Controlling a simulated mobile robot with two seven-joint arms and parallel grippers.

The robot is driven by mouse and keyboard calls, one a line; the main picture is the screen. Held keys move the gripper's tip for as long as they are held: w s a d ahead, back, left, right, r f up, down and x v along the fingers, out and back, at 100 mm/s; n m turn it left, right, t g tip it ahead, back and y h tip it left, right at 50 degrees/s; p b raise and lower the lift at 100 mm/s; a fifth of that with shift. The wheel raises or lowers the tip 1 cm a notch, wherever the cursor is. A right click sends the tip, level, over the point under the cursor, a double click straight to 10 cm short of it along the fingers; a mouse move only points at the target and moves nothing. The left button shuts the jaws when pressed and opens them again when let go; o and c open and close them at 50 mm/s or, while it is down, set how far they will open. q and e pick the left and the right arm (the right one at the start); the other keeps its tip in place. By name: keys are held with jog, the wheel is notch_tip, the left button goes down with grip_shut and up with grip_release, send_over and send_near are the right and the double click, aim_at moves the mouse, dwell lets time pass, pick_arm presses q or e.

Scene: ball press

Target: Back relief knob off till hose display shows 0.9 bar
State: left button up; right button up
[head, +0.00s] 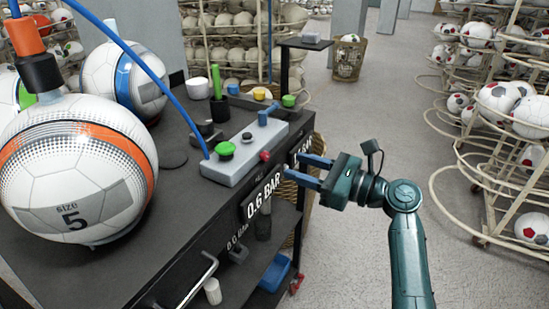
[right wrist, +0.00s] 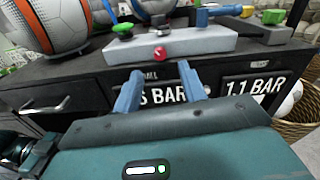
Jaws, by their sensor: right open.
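A small red knob (head: 265,156) sits on the front face of the grey control block (head: 228,172); I cannot read a label naming it the relief knob. It also shows in the right wrist view (right wrist: 160,53), ahead of and between my fingertips. A display (head: 262,196) below the block reads 0.6 BAR; my fingers partly cover it in the right wrist view. A second display (right wrist: 255,86) to its right reads 1.1 BAR. I cannot tell which is the hose display. My right gripper (head: 303,169) is open and empty, short of the knob. My left gripper is not in view.
The block carries a green button (head: 225,149) and a blue lever (head: 272,112). A blue hose (head: 165,75) arches over the bench to it. Large balls (head: 78,165) stand on the left.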

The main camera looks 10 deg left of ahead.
aim_at(268, 157)
jog(key=x, duration=0.6)
jog(key=shift+w+a, duration=0.1)
jog(key=shift+a, duration=0.2)
jog(key=c, duration=0.9)
